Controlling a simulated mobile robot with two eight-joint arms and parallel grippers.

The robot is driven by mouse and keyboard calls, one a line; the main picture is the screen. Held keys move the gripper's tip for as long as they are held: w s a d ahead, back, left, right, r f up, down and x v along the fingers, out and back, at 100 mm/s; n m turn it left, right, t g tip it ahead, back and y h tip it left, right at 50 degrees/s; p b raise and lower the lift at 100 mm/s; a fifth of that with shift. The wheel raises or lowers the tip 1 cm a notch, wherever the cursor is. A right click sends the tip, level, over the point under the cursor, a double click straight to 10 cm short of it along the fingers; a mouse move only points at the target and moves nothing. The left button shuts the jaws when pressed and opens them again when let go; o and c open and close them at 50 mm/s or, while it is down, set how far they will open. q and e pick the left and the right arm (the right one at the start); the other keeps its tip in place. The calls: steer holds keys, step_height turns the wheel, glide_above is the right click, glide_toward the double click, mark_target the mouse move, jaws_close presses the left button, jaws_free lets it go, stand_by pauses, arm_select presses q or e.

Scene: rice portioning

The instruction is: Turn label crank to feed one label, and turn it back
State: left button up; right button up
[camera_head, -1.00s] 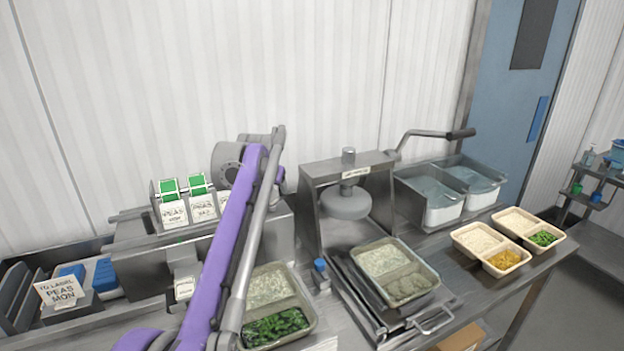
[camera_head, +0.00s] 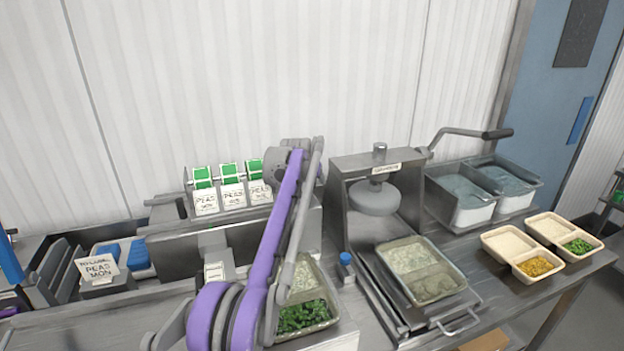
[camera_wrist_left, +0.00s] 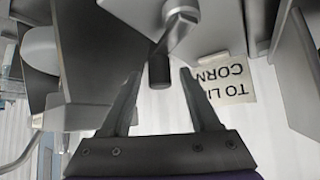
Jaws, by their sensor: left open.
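The label crank shows in the left wrist view as a grey arm with a dark cylindrical grip (camera_wrist_left: 158,72). My left gripper (camera_wrist_left: 159,78) is open, with its fingers apart on either side of the grip. I see no clear contact. In the head view the label dispenser (camera_head: 180,245) stands at centre left, with green-and-white labels (camera_head: 231,188) along its top. My purple left arm crosses the dispenser's right end and hides the crank and gripper there. My right gripper is in neither view.
A press (camera_head: 376,200) with a long lever stands right of the dispenser, a filled tray (camera_head: 425,270) under it. Another tray (camera_head: 305,318) with greens sits partly behind my arm. Clear bins (camera_head: 465,205) and portioned trays (camera_head: 535,265) are farther right. A corn sign (camera_wrist_left: 235,85) hangs near the gripper.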

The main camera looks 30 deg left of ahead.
arm_select(q)
steer(key=shift+c, duration=0.2)
jaws_close()
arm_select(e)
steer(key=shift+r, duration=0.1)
arm_select(q)
steer(key=shift+s+d+r+m+h+p, duration=0.15)
steer(key=shift+d+m+h+p, duration=0.25)
steer(key=shift+m+h+p, duration=0.5)
steer(key=shift+s+d+f+m+g+h+p, duration=0.1)
steer(key=shift+s+d+m+g+h+p, duration=0.35)
steer(key=shift+m+h, duration=1)
steer(key=shift+s+d+f+m+g+h+p, duration=0.15)
steer(key=shift+s+d+m+h, duration=0.6)
steer(key=shift+m, duration=1.2)
steer(key=shift+s+d+m+g+h+p, duration=0.3)
steer(key=shift+s+d+m+g+h, duration=0.1)
steer(key=shift+m+h, duration=1.1)
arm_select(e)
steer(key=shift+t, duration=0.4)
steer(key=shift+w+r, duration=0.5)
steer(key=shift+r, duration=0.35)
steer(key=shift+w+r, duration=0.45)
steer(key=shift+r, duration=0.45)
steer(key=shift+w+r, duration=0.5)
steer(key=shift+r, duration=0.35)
arm_select(q)
steer(key=shift+m, duration=0.3)
